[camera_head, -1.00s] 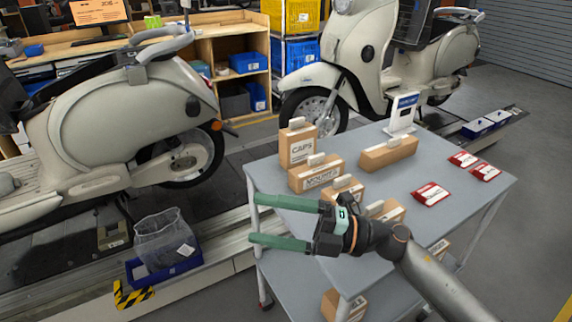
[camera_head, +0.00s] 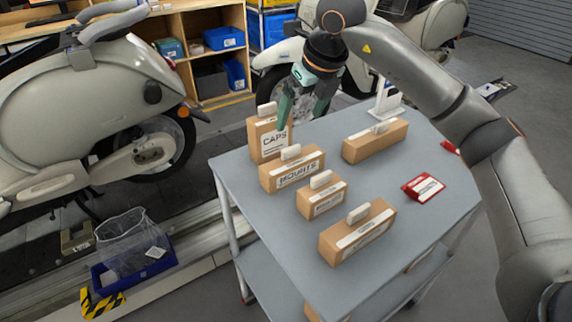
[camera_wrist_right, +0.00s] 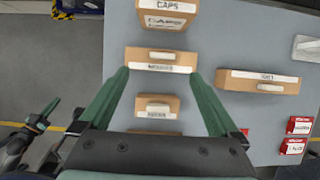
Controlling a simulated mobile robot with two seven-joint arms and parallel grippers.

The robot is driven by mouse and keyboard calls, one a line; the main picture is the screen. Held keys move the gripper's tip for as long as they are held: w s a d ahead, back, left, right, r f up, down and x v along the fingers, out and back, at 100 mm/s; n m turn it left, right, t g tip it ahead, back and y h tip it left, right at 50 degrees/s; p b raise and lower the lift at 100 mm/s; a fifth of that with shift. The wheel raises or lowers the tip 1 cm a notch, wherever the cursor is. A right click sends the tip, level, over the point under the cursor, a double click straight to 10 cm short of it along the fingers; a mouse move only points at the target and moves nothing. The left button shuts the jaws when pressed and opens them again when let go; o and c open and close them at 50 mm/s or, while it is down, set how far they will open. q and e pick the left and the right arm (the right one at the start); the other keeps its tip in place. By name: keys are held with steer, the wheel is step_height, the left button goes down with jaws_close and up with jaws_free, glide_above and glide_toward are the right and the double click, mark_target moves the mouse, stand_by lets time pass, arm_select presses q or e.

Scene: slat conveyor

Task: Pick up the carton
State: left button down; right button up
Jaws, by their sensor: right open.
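Several brown cartons with white tops stand on a grey table. They are a tall CAPS carton (camera_head: 268,142), a wide carton (camera_head: 291,172), a small carton (camera_head: 320,197), a front carton (camera_head: 357,236) and a long carton (camera_head: 375,143). Which one is meant cannot be told. My right gripper (camera_head: 303,110) is open and empty, pointing down above the table's far side. In the right wrist view its green fingertips (camera_wrist_right: 158,75) spread either side of the wide carton (camera_wrist_right: 160,60), apparently above it. My left gripper (camera_wrist_right: 32,119) shows at that view's lower left, fingers apart.
The grey table (camera_head: 232,172) also holds red packets (camera_head: 423,187) and a white sign stand (camera_head: 388,100). A blue bin (camera_head: 135,268) is on the conveyor at left, near a scooter (camera_head: 90,105). Bare tabletop lies between the cartons.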

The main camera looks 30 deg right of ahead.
glide_above(291, 148)
steer(key=s, duration=0.2)
step_height(291, 148, down, 5)
steer(key=shift+a+f, duration=0.1)
steer(key=shift+f, duration=0.1)
steer(key=x, duration=0.5)
steer(key=shift+s+d+f+p, duration=0.15)
steer(key=shift+s+d+p, duration=0.1)
steer(key=shift+d+p, duration=0.15)
steer(key=shift+c, duration=0.2)
jaws_close()
